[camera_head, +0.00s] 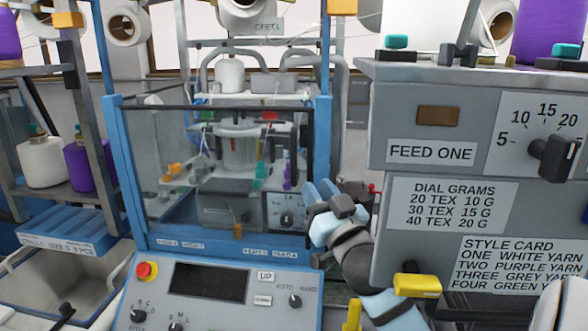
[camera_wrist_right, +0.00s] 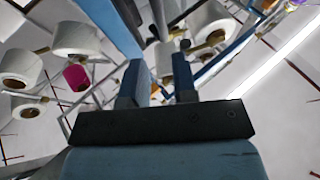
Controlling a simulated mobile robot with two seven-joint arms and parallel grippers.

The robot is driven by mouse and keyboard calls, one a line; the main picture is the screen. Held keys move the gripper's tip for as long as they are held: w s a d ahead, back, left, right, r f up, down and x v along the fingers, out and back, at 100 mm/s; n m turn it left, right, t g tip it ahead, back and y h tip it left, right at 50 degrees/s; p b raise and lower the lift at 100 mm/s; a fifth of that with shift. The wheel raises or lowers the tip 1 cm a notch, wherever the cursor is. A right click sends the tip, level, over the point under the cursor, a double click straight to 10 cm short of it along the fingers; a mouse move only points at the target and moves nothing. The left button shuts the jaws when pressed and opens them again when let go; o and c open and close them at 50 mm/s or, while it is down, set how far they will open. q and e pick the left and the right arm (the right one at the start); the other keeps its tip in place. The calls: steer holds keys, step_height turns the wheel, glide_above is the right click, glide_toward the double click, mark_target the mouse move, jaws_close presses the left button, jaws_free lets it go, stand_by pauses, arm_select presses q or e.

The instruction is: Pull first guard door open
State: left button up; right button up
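The guard door is a clear panel with a dark edge (camera_head: 309,150) in the blue frame of the knitting machine (camera_head: 114,150). It appears closed across the front, with the needle cylinder (camera_head: 239,150) visible behind it. My right gripper (camera_head: 322,190) is at the lower right corner of the guard, beside the blue right post, fingers pointing up. In the wrist view its two fingers (camera_wrist_right: 157,82) stand apart with distant spools visible between them. A blue bar passes close behind the left finger. Whether the gripper touches the door or post cannot be told. My left gripper is out of view.
A control panel (camera_head: 216,283) with a red stop button (camera_head: 147,270) juts out below the guard. A grey cabinet labelled FEED ONE (camera_head: 430,152) stands close at the right. A yarn shelf (camera_head: 55,190) is at left. A yellow block (camera_head: 417,285) sits at lower right.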

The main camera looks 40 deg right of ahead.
mark_target(295, 157)
steer(key=p+x, duration=0.2)
steer(key=x, duration=0.8)
steer(key=shift+w+r+p, duration=0.15)
steer(key=shift+p, duration=0.15)
steer(key=shift+w+d, duration=0.1)
steer(key=shift+w, duration=0.25)
steer(key=c, duration=0.4)
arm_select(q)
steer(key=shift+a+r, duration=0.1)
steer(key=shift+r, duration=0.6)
arm_select(e)
jaws_close()
